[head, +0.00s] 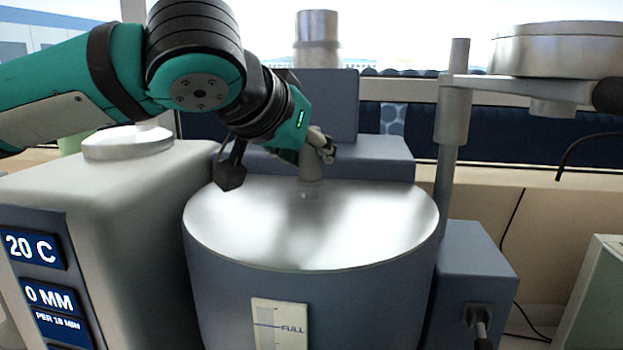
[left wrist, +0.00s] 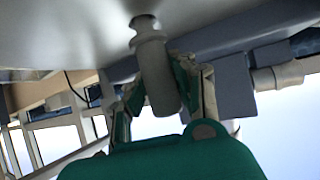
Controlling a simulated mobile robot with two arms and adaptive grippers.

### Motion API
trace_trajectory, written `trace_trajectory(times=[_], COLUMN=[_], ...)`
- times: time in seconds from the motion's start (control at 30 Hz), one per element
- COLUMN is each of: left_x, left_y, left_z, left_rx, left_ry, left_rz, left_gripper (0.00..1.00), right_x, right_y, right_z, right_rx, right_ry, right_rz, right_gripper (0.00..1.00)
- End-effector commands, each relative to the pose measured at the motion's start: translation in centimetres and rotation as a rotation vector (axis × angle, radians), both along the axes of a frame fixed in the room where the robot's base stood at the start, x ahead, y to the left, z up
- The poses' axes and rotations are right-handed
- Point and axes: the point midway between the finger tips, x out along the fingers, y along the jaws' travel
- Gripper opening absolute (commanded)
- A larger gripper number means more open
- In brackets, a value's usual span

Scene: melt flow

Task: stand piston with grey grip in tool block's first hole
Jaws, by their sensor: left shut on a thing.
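My left gripper (head: 320,150) is shut on a grey cylindrical grip (head: 312,168), which appears to be the piston's. The grip stands about upright over the back of a shiny round metal top. In the left wrist view the grip (left wrist: 155,70) sits between the two fingers (left wrist: 160,85). Its flanged end is close to a dark hole in the metal surface (left wrist: 143,21). Any rod below the grip is hidden, and I cannot tell whether it is inside the hole. I cannot make out the tool block with certainty. My right gripper is not in view.
The metal top belongs to a blue-grey round vessel (head: 225,290) with a FULL gauge. A grey box with displays (head: 120,200) stands left. A post (head: 455,140) carries a bracket with a round metal weight (head: 555,45) at right. A blue-grey block (head: 340,105) stands behind.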

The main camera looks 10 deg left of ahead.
Motion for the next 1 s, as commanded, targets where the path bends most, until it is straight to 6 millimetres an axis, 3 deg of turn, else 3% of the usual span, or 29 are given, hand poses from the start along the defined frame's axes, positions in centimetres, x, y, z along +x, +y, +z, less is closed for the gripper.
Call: trace_trajectory(times=[0.63, 1.0], left_x=[0.0, 0.0], left_y=[-0.1, -0.1], left_z=[4.3, 4.5], left_rx=[-0.005, -0.004], left_ry=[-0.002, -0.002], left_rz=[-0.002, -0.003], left_gripper=[0.0, 0.0], right_x=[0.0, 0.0], right_y=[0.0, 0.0], right_z=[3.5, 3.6], right_rx=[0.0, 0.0], right_ry=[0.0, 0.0], right_rz=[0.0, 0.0], right_gripper=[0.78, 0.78])
